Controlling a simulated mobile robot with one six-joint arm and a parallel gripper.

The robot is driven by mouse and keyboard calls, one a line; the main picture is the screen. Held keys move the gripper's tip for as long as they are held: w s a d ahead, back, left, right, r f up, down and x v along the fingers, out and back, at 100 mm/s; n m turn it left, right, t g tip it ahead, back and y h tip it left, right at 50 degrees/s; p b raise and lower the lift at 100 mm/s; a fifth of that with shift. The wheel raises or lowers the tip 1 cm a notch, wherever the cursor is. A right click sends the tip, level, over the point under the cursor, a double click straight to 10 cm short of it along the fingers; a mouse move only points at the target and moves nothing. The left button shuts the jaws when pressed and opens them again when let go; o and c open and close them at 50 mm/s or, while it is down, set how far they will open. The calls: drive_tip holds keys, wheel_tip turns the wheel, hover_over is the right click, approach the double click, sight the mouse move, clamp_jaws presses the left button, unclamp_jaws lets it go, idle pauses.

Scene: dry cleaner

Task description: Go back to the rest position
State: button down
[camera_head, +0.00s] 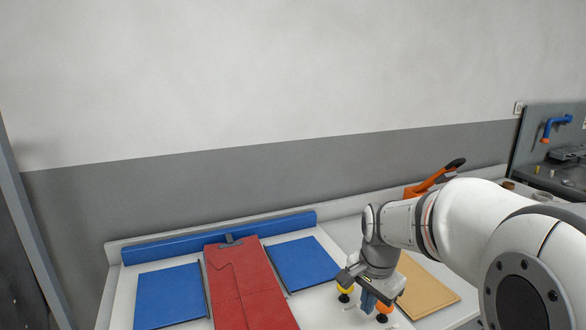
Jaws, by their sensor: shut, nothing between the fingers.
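My gripper (364,304) is at the end of my white and grey arm, low over the table at the lower right of the head view. It is shut with nothing seen between its fingers, though the fingertips are small and partly hidden.
Blue panels lie left (169,296) and right (303,263) of the garment. A long blue bar (220,238) runs along the back. An orange tool with a black handle (436,178) stands behind my arm.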

drive_tip(key=s+r+n+t, duration=0.1)
drive_tip(key=s+r+n, duration=0.1)
drive_tip(key=s+n, duration=0.8)
drive_tip(key=s, duration=0.6)
drive_tip(key=shift+a+t, duration=0.25)
drive_tip(key=shift+t, duration=0.15)
idle(0.4)
